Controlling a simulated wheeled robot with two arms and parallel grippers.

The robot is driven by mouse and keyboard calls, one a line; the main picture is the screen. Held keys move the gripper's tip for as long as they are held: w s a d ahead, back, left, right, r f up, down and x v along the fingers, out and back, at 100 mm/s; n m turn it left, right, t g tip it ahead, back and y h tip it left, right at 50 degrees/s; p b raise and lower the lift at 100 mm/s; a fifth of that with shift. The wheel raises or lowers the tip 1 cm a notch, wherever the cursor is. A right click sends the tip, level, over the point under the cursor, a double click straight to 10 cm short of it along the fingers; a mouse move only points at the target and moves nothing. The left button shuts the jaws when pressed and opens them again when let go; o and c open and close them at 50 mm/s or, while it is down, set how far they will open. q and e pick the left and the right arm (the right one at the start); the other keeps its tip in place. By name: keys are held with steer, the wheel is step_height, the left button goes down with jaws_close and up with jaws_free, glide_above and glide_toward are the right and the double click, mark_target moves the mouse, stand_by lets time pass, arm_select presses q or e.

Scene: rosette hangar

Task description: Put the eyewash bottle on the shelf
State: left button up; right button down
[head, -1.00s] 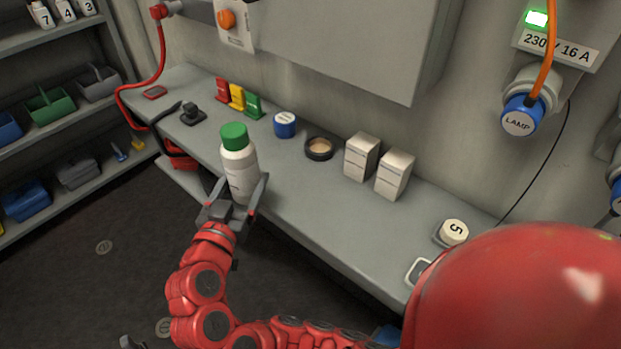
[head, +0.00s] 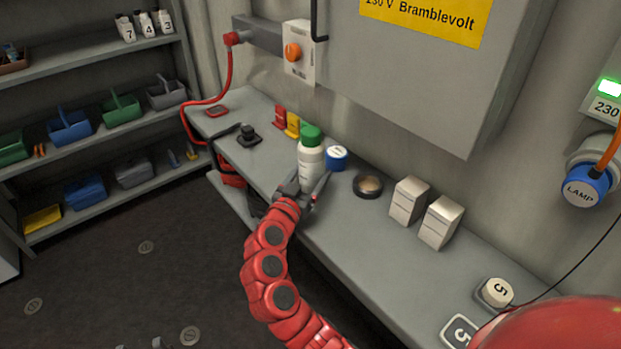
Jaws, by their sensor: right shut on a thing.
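The eyewash bottle (head: 311,160) is white with a green cap and stands upright in the head view. My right gripper (head: 304,190) is shut on its lower part, at the front side of the grey workbench (head: 350,225). I cannot tell whether the bottle's base touches the bench. The shelf unit (head: 85,72) stands at the left, with several grey levels. Small dark-grey tips at the bottom edge may be my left gripper (head: 142,344); the rest is cut off.
White numbered bottles (head: 143,24) stand on the upper shelf; coloured bins (head: 122,108) fill lower ones. Behind the held bottle are red and yellow holders (head: 286,121) and a blue tin (head: 337,158). White boxes (head: 408,201) stand to its right. Floor at left is open.

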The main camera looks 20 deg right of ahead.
steer(key=shift+f, duration=0.8)
steer(key=shift+f+b, duration=0.2)
steer(key=shift+b, duration=0.15)
jaws_free()
steer(key=shift+r+p, duration=0.2)
steer(key=shift+p, duration=0.1)
steer(key=shift+s+a, duration=0.15)
steer(key=b+v, duration=0.1)
steer(key=v, duration=1)
steer(key=shift+s+a+b, duration=0.25)
steer(key=shift+s+b, duration=0.05)
steer(key=shift+b, duration=0.05)
